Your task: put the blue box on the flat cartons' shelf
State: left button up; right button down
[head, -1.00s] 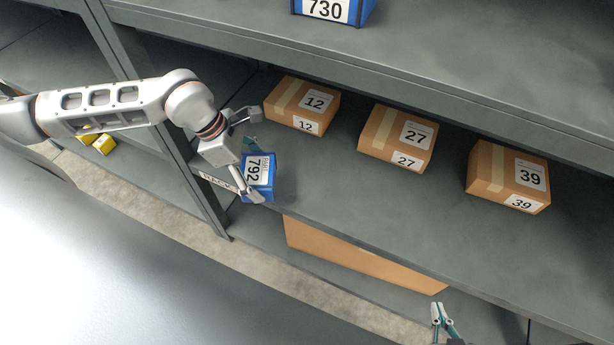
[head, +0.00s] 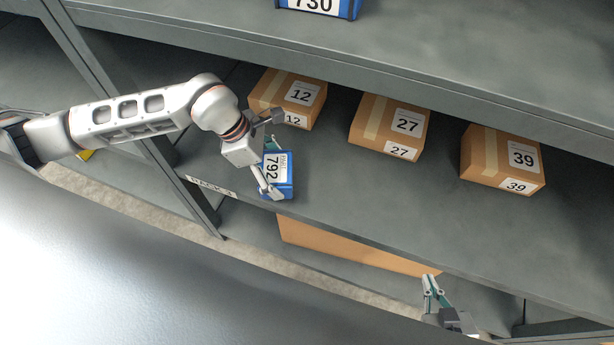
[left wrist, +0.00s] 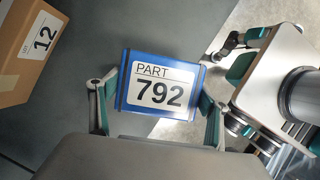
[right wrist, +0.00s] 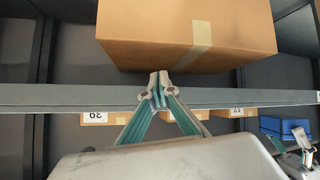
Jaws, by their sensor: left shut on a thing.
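The blue box (head: 284,176), with a label reading 792, is between the fingers of my left gripper (head: 271,168) in the head view. The left wrist view shows the box (left wrist: 160,86) with a green-padded finger against each side. It appears at the front edge of the shelf (head: 350,210) that bears the flat cartons, in front of carton 12 (head: 287,98). I cannot tell whether it touches the shelf. Cartons 27 (head: 388,126) and 39 (head: 502,160) stand further right. My right gripper (head: 430,280) is low at the front; its fingertips meet, empty, in the right wrist view (right wrist: 158,84).
A large carton (head: 350,248) lies on the shelf below. Another blue box (head: 318,6), marked 730, stands on the shelf above. A rack upright (head: 150,150) is left of the box. Bare shelf lies in front of and between the cartons.

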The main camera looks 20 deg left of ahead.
pick_arm(q)
jog(key=w+d, duration=0.1)
jog(key=d, duration=0.3)
jog(key=w+d, duration=0.1)
jog(key=d, duration=0.1)
jog(key=shift+w+d+r, duration=0.1)
jog(key=shift+w+d, duration=0.15)
jog(key=shift+w, duration=0.05)
jog(key=x, duration=0.2)
jog(key=b+x, duration=0.1)
jog(key=shift+s+a, duration=0.2)
jog(key=shift+a, duration=0.05)
jog(key=shift+f, duration=0.45)
jog(key=shift+w+r, duration=0.1)
jog(key=o, duration=1.1)
jog(key=shift+f, duration=0.25)
jog(key=o, duration=0.4)
